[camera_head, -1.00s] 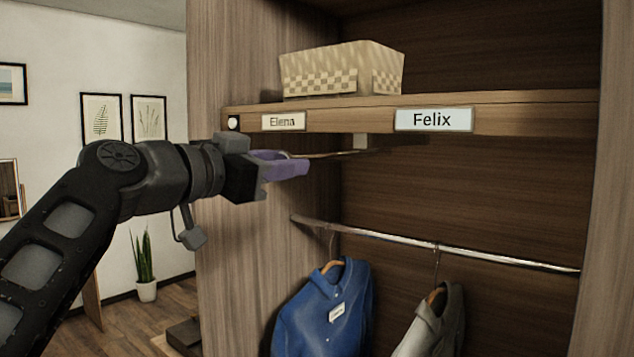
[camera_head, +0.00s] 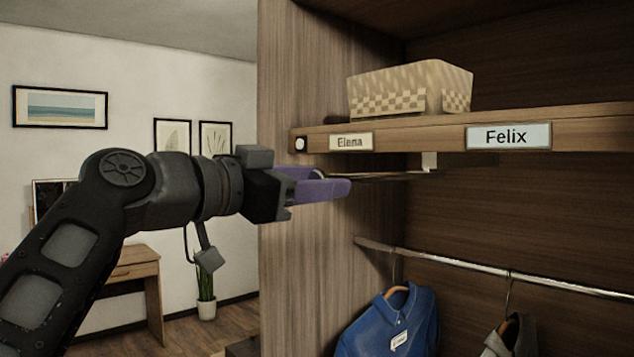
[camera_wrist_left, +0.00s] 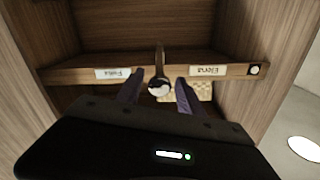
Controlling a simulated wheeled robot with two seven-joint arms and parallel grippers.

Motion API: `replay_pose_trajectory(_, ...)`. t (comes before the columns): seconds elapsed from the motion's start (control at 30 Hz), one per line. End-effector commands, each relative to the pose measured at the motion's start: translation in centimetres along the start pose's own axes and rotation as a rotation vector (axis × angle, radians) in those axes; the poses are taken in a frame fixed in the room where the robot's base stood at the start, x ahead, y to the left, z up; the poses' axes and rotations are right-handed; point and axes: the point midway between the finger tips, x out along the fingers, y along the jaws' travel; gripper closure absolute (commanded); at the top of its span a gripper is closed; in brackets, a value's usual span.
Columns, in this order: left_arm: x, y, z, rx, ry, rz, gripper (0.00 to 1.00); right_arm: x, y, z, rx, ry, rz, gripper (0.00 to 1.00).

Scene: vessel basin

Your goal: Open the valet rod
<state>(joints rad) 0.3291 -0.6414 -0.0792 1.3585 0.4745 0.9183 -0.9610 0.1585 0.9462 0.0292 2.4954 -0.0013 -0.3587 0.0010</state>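The fingers partly hide the knob in the head view. My right gripper is not in view.
The wooden shelf (camera_head: 420,137) carries a woven basket (camera_head: 410,90) and the labels Elena (camera_head: 351,141) and Felix (camera_head: 508,136). Below, a hanging rail (camera_head: 470,265) holds a blue shirt (camera_head: 395,322) and a grey garment (camera_head: 512,338). The wardrobe side panel (camera_head: 305,240) stands close by the gripper.

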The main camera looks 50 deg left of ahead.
Motion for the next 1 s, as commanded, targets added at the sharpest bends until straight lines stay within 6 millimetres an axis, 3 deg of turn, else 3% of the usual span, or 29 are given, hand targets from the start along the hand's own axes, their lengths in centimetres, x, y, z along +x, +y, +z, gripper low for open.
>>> replay_pose_trajectory(0.43, -0.7, 0.1, 0.1, 0.001, 0.001, 0.001, 0.5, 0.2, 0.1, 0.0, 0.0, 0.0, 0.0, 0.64)
replay_pose_trajectory(0.8, -6.3, 0.0, 0.1, 0.001, 0.002, 0.0, 0.5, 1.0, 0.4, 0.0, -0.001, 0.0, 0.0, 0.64)
replay_pose_trajectory(1.0, -7.8, 0.0, 0.0, 0.0, 0.0, 0.001, 0.5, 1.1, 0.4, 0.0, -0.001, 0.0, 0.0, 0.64)
